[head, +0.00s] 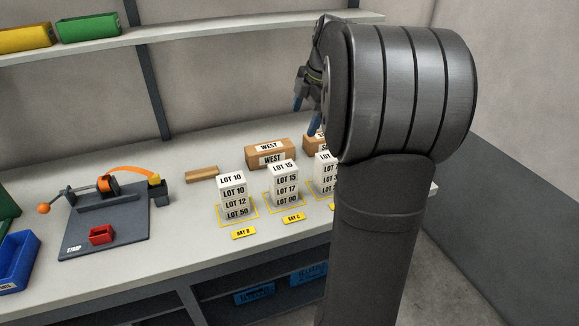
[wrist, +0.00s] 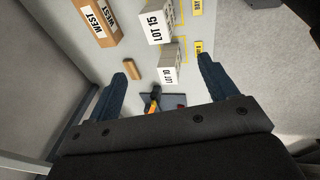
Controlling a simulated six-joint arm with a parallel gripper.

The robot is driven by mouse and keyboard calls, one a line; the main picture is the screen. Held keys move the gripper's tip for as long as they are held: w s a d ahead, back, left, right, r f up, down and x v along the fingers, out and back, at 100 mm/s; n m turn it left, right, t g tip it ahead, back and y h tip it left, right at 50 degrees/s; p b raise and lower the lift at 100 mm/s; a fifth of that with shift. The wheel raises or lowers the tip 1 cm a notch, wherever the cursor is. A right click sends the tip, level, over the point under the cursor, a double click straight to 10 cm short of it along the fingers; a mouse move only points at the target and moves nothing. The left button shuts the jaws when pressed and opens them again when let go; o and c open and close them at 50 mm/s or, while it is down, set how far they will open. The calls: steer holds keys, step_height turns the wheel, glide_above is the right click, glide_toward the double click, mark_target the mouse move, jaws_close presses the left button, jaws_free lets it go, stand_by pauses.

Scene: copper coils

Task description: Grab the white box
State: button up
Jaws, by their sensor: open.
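White boxes labelled with lot numbers stand in stacks on the workbench. The left stack (head: 232,196) reads LOT 10, LOT 12 and LOT 50. The middle stack (head: 284,184) reads LOT 15, LOT 17 and LOT 90. A third stack (head: 325,174) is partly hidden by my arm. My gripper (head: 306,108) is above the bench, over the back right, with blue fingers. In the wrist view my gripper (wrist: 167,82) is open and empty. The LOT 10 box (wrist: 168,74) shows beyond and between the fingers, and the LOT 15 box (wrist: 154,27) farther up; neither touches them.
Brown WEST boxes (head: 271,153) stand behind the stacks, with a small wooden block (head: 202,174) to their left. A shelf (head: 190,32) runs above. Yellow bay labels (head: 243,233) mark the bench front.

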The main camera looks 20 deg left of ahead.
mark_target(283, 166)
steer(key=w+a+f+h, duration=0.2)
steer(key=a+f+h, duration=0.15)
steer(key=a, duration=0.35)
steer(key=shift+g, duration=0.3)
step_height(283, 166, down, 13)
steer(key=shift+s+r, duration=0.1)
step_height(283, 166, down, 5)
steer(key=shift+s+a+f, duration=0.1)
steer(key=shift+a, duration=0.05)
steer(key=c, duration=1.2)
steer(key=shift+o, duration=0.2)
